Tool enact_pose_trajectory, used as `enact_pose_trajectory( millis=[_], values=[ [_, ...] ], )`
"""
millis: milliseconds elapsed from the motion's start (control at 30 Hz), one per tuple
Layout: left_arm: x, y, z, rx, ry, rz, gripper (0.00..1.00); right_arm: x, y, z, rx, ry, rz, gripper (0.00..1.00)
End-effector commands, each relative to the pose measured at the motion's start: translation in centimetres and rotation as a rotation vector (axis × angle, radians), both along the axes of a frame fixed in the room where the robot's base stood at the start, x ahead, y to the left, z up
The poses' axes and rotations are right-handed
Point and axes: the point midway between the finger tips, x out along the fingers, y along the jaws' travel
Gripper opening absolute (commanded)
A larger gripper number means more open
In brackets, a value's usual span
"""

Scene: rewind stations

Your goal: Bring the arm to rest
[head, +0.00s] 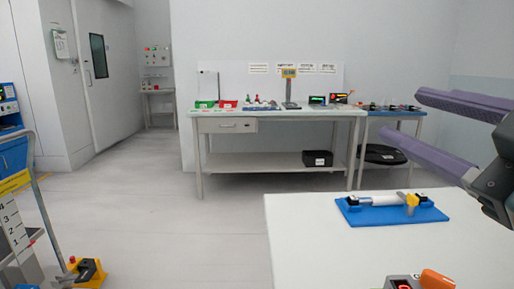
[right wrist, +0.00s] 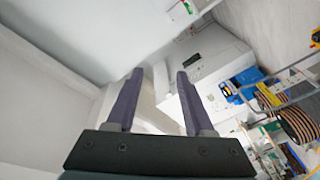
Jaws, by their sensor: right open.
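My right gripper (head: 445,135) is at the right edge of the head view, raised above the near white table (head: 330,245). Its two purple fingers point left and stand wide apart, with nothing between them. In the right wrist view the fingers (right wrist: 157,100) are also apart and empty, with walls and room equipment beyond them. My left gripper does not show in either view.
A blue board (head: 430,214) with a white cylinder (head: 388,200) lies on the near table. An orange-topped item (head: 437,280) is at its front edge. A workbench (head: 275,113) stands at the back wall. A cart (head: 18,215) is at left. The middle floor is clear.

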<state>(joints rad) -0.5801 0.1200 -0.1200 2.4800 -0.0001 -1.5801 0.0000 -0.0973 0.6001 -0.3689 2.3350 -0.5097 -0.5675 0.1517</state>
Motion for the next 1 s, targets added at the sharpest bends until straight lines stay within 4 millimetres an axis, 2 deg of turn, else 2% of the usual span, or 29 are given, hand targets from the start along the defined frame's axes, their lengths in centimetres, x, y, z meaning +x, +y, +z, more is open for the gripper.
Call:
enact_pose_trajectory(
  millis=[33,100,200,300,400,600,1000],
  values=[
    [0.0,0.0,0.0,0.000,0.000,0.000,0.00,-0.7,-2.4,-3.5,0.018,0.147,-0.096,0.53],
    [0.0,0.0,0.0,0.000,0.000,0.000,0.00,-2.5,-5.3,-8.0,0.028,0.342,-0.216,0.53],
    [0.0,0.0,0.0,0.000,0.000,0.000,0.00,-5.9,-8.2,-13.0,0.024,0.581,-0.341,0.53],
    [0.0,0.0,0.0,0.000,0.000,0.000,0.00,-9.6,-10.1,-16.6,0.008,0.776,-0.427,0.53],
    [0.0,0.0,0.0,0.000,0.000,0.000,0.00,-13.3,-11.4,-19.1,-0.014,0.946,-0.491,0.53],
    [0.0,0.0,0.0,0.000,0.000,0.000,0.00,-21.0,-13.2,-22.2,-0.069,1.253,-0.585,0.53],
    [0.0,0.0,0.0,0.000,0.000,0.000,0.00,-21.2,-4.0,-23.5,0.389,1.333,-0.554,0.53]
  ],
)
